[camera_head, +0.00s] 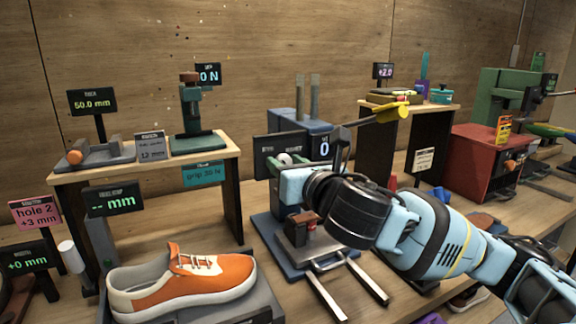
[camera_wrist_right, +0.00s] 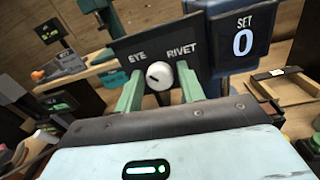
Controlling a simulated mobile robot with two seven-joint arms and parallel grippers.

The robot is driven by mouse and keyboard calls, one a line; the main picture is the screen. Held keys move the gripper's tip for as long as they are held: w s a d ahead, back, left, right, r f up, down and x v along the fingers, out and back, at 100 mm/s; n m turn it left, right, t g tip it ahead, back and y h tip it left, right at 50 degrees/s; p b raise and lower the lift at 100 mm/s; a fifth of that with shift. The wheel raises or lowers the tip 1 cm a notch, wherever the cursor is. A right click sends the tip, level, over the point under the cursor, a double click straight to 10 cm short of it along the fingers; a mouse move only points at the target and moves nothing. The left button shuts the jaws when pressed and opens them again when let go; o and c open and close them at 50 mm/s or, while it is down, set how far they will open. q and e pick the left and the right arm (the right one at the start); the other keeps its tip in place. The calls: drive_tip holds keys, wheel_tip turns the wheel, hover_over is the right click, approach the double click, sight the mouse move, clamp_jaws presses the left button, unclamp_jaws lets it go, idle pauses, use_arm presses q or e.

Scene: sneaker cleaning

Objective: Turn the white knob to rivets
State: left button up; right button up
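The white knob (camera_wrist_right: 160,76) sits on a dark panel (camera_wrist_right: 140,44) between the words EYE and RIVET in the right wrist view. A short dark mark on its face points left, toward the EYE side. It also shows small in the head view (camera_head: 284,158), partly behind my gripper. My right gripper (camera_wrist_right: 161,80) has its two green fingers on either side of the knob, apart from each other. A small gap seems to show beside the knob; contact is unclear. In the head view the right gripper (camera_head: 288,165) is at the panel. My left gripper is not in view.
A display reading SET 0 (camera_wrist_right: 242,42) is beside the panel at the right. The press base (camera_head: 268,236) with two metal rails stands below my right arm. An orange sneaker (camera_head: 185,285) lies at the front left. A red box (camera_head: 480,165) stands at the right.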

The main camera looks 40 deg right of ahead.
drive_tip(key=c, duration=0.7)
drive_tip(key=shift+o, duration=0.2)
